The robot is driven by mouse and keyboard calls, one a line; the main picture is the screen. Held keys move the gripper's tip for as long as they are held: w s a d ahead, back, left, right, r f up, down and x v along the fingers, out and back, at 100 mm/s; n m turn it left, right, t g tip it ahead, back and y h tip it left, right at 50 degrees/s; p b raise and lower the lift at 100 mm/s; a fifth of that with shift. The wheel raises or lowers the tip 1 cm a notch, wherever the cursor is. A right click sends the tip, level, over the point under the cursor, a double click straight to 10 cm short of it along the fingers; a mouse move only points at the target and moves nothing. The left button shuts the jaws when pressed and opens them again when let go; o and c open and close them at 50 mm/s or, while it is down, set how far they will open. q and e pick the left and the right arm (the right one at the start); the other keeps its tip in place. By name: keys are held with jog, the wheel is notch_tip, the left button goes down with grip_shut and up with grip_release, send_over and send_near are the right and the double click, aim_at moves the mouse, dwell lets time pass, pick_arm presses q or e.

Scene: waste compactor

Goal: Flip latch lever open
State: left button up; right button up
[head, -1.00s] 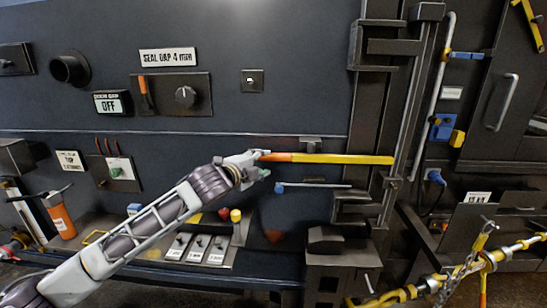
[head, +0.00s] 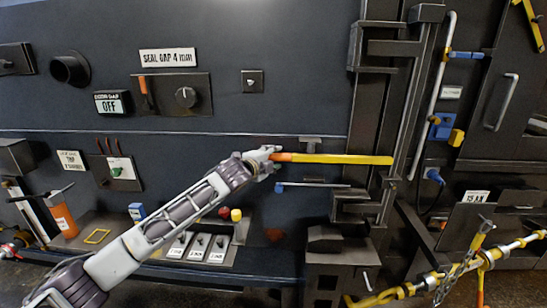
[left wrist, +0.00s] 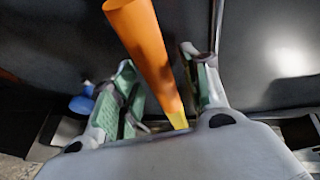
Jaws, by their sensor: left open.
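The latch lever is a long yellow bar (head: 340,159) with an orange grip at its left end (head: 284,157). It lies nearly level across the dark panel, its right end at the upright latch frame (head: 385,110). My left gripper (head: 268,158) is at the orange end. In the left wrist view the orange grip (left wrist: 142,40) passes between the spread green-padded fingers of the gripper (left wrist: 156,58). The fingers are open, with a gap seen on the right side; contact on the left is unclear. My right gripper is not in view.
A thin rod with a blue knob (head: 279,188) sits just below the lever. A console with several switches (head: 197,247) and a yellow button (head: 236,214) is below my arm. A yellow bar with a chain (head: 440,280) crosses the lower right.

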pick_arm(q)
jog(key=shift+w+d, duration=0.25)
jog(key=shift+w, duration=0.2)
jog(key=shift+c, duration=0.2)
jog(key=shift+f, duration=0.1)
grip_shut()
